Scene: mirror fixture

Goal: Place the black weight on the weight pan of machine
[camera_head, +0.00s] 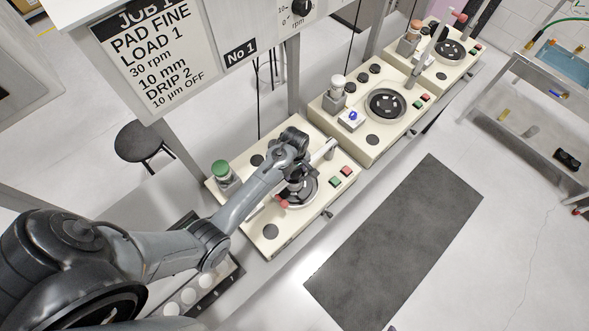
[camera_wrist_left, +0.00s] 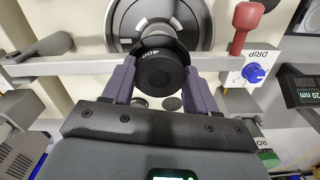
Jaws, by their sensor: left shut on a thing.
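The black weight (camera_wrist_left: 160,73), marked with white figures, sits between the two purple-grey fingers of my left gripper (camera_wrist_left: 160,88) in the left wrist view. My left gripper is shut on it. In the head view my left gripper (camera_head: 296,187) is over the nearest cream machine (camera_head: 268,228), above its round plate, and hides the weight there. In the wrist view the weight overlaps the machine's grey bar (camera_wrist_left: 65,67), in front of the round plate (camera_wrist_left: 196,18). I cannot make out the weight pan or tell whether the weight touches anything. My right gripper is not in view.
A red-handled part (camera_wrist_left: 243,28) and a blue DRIP knob (camera_wrist_left: 253,73) are right of the weight. A green-capped bottle (camera_head: 222,172) stands at the machine's back left corner. A second machine (camera_head: 375,140) stands to the right. A sign (camera_head: 155,50) hangs above.

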